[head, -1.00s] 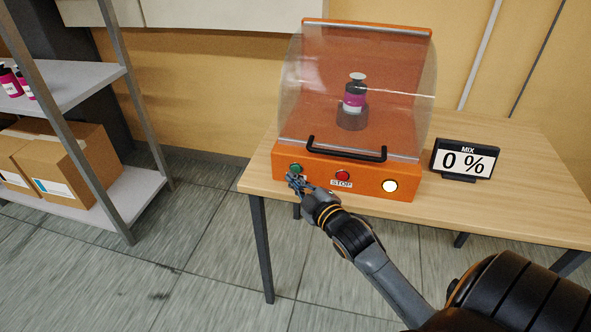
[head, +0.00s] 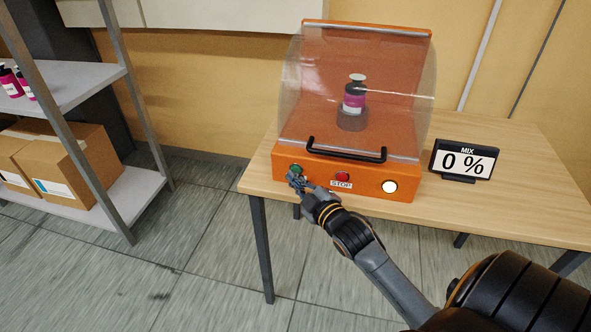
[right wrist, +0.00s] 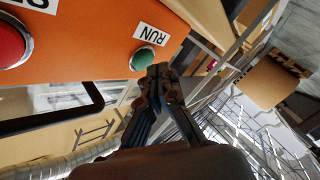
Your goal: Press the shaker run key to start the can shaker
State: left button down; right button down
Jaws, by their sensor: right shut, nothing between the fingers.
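The orange can shaker (head: 360,177) stands on the wooden table with its clear lid down over a magenta-and-black can (head: 354,95). Its front carries the green run key (head: 295,168), a red STOP key (head: 342,176) and a lit pale lamp (head: 389,186). My right gripper (head: 293,178) is shut and empty, right at the green key. In the right wrist view the green key (right wrist: 143,58) sits beside the RUN label, with the fingertips (right wrist: 157,72) just next to its edge. I cannot tell whether they touch it. My left gripper is not in view.
A display (head: 465,159) on the table (head: 520,205) reads MIX 0 %. A black handle (head: 346,153) runs across the lid's front. At the left, a grey shelf (head: 80,85) holds cardboard boxes (head: 75,165) and magenta bottles. Floor between shelf and table is clear.

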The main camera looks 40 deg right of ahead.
jog(key=shift+w+d, duration=0.35)
jog(key=shift+d, duration=0.1)
dwell(0.8)
jog(key=shift+a, duration=0.1)
jog(key=shift+s+a+p, duration=0.55)
jog(key=shift+p, duration=0.05)
jog(key=shift+a, duration=0.1)
jog(key=shift+s+a+p, duration=1)
jog(key=shift+s+a, duration=0.6)
jog(key=shift+a, duration=0.25)
jog(key=shift+f, duration=0.1)
